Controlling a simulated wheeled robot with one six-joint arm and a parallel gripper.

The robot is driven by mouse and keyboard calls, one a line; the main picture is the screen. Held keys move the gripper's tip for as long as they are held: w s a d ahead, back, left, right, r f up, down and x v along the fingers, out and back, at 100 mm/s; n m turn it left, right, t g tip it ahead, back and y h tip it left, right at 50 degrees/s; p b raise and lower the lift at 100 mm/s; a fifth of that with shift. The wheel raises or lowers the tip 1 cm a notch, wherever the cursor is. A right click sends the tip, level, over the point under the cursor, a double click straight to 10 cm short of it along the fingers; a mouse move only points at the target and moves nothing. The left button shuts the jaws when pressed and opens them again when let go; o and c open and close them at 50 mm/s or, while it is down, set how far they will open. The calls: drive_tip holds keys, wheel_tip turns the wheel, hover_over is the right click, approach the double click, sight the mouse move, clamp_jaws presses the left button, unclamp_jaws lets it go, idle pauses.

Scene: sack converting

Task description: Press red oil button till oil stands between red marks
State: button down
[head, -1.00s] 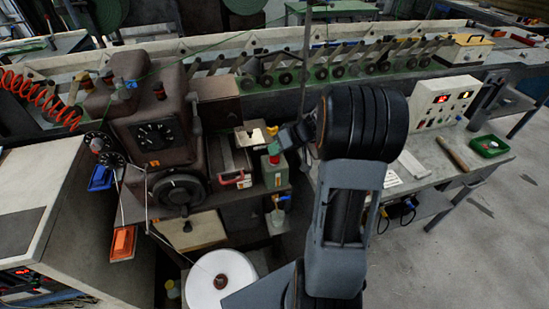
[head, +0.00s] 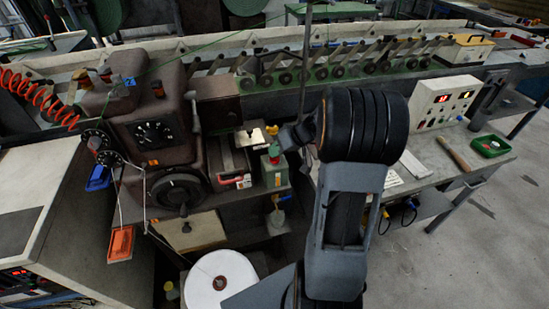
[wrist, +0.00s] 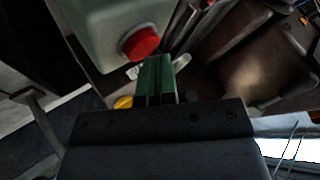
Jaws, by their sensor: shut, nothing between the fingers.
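A pale green box (head: 273,180) stands at the right end of the brown machine's bench, and a red button (head: 274,161) shows on it. In the wrist view the round red button (wrist: 140,43) projects from the box (wrist: 95,25). My gripper (head: 276,150) is at the box's top, close to the button. In the wrist view its green fingers (wrist: 160,60) are together and empty, with their tips just to the right of and below the button. I cannot tell whether they touch it. No oil level or red marks can be made out.
The brown machine (head: 150,110) with a handwheel (head: 178,190) is left of the box. A bench with a control box (head: 443,103) and a green tray (head: 490,146) lies to the right. A white roll (head: 235,270) stands below. A yellow part (wrist: 124,102) shows near my fingers.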

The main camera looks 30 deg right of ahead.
drive_tip(key=shift+f+b, duration=0.45)
idle(0.4)
drive_tip(key=shift+r, duration=0.15)
drive_tip(key=shift+r+p, duration=0.55)
drive_tip(key=shift+r, duration=0.55)
drive_tip(key=shift+r, duration=0.2)
drive_tip(key=shift+r+p, duration=1.1)
drive_tip(key=shift+r, duration=1.25)
